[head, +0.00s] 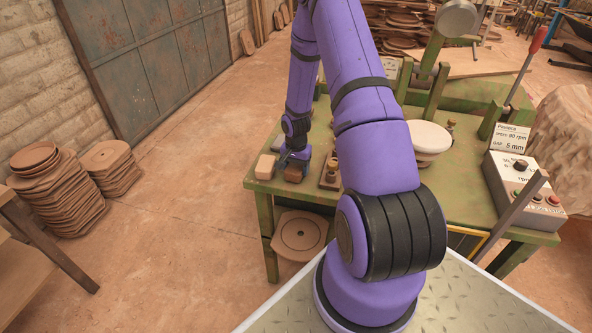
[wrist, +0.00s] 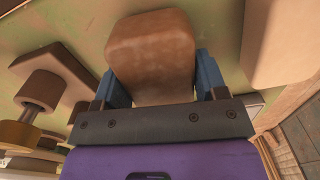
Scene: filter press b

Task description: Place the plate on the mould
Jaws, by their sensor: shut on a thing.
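My gripper (head: 293,160) is low over the left front of the green bench. In the wrist view its blue fingers (wrist: 164,80) are shut on a brown block (wrist: 150,58) with rounded corners, which also shows below the gripper in the head view (head: 293,174). The block is at or close above the bench top; I cannot tell if it touches. A white round mould (head: 428,138) sits on the bench to the right, partly behind my arm. I cannot tell which thing is the plate.
A cream block (head: 265,167) lies just left of my gripper. A wooden piece with knobs (head: 330,174) stands close on the right. A control box (head: 522,188) is at the bench's right end. A round board (head: 300,235) lies on the lower shelf.

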